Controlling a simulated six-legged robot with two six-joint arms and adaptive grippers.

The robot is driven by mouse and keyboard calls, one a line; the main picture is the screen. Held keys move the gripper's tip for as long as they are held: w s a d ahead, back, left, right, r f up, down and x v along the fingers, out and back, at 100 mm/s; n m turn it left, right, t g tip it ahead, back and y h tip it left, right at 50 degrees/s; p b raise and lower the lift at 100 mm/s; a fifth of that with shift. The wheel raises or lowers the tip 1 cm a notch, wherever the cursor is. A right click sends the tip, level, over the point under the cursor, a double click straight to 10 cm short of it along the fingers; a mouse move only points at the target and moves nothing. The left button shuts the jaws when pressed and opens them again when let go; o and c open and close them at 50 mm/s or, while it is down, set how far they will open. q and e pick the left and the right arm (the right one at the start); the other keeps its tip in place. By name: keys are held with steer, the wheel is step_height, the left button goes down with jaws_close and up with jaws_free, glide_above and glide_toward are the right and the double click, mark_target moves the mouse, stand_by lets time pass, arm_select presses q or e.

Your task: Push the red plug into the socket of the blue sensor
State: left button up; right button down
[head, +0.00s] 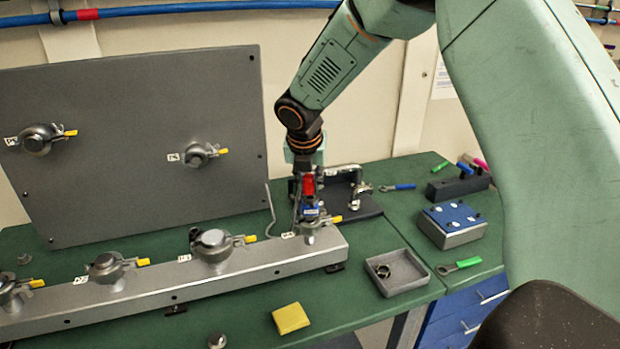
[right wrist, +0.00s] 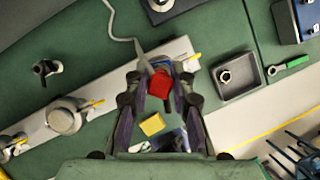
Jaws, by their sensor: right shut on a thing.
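My right gripper (head: 307,178) points down over the right end of the long grey manifold and is shut on the red plug (head: 308,185). In the right wrist view the red plug (right wrist: 160,84) sits between the fingers. The blue sensor (head: 311,211) stands upright on the manifold's right end, directly below the plug. Plug and sensor look lined up and very close in the head view; I cannot tell how far the plug is in the socket. The socket is hidden. My left gripper is not in view.
The grey manifold (head: 180,284) carries several clamped ports with yellow levers. A grey tray (head: 397,286) holding a ring, a yellow block (head: 290,318), a blue-topped box (head: 452,225) and a green-handled wrench (head: 460,265) lie on the green table. A grey upright panel (head: 130,100) stands behind.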

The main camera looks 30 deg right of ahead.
steer(key=shift+a, duration=0.1)
steer(key=shift+d+f, duration=0.4)
steer(key=shift+d, duration=0.35)
steer(key=shift+a, duration=0.65)
steer(key=shift+d+f, duration=0.3)
steer(key=shift+d, duration=0.2)
steer(key=shift+a, duration=0.15)
steer(key=c, duration=1.4)
jaws_free()
steer(key=shift+a+r, duration=0.1)
steer(key=shift+a, duration=0.1)
steer(key=o, duration=0.3)
steer(key=shift+d, duration=0.15)
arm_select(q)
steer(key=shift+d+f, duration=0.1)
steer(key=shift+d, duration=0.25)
arm_select(e)
steer(key=shift+o, duration=0.2)
steer(key=shift+s+d, duration=0.1)
steer(key=shift+d, duration=0.1)
